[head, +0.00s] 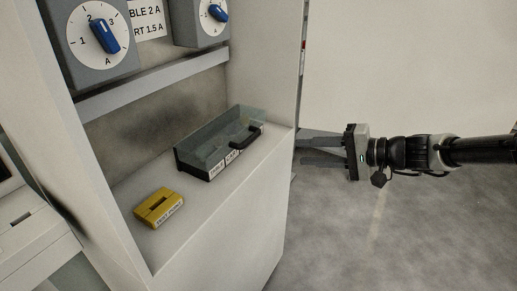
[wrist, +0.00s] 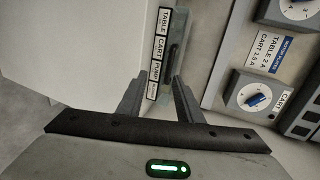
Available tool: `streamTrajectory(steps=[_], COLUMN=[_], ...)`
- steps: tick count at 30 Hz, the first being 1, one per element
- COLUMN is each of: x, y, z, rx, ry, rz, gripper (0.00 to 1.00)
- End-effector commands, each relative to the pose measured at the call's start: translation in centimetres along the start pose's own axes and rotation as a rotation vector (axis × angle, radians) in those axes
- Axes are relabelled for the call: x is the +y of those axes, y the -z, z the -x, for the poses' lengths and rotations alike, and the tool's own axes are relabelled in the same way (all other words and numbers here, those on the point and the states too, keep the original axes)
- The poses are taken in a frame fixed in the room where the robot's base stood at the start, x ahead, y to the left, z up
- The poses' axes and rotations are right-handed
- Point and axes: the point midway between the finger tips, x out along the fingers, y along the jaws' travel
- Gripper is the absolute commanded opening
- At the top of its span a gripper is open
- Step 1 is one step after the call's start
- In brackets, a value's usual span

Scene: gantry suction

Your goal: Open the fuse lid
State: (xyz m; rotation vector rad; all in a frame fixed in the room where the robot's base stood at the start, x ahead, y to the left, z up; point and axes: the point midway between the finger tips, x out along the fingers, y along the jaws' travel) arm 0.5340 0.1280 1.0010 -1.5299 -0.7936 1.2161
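The fuse box is a low dark tray (head: 190,164) with white labels along its front, on the cabinet shelf in the head view. The fuse box's label strip (wrist: 160,50) and handle (wrist: 173,54) show beyond the fingertips.
A yellow test point block (head: 158,207) lies on the shelf left of the fuse box. Blue-knobbed dials (head: 104,36) are above. The cabinet's right side wall (head: 268,75) stands near my gripper. Clear floor (head: 400,235) lies to the right.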

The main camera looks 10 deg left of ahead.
Motion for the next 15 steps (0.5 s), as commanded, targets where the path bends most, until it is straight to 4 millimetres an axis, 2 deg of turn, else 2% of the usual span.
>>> streamTrajectory(steps=[3,7,11,15], x=[-0.5,-1.1,-1.2,-1.3], y=[1.2,1.5,1.4,1.5], z=[0.8,0.3,-1.6,-4.6], rx=[0.029,0.032,0.030,0.028], ry=[0.092,0.113,0.111,0.109], rz=[-0.016,-0.015,-0.015,-0.016], gripper=[0.33,0.33,0.33,0.33])
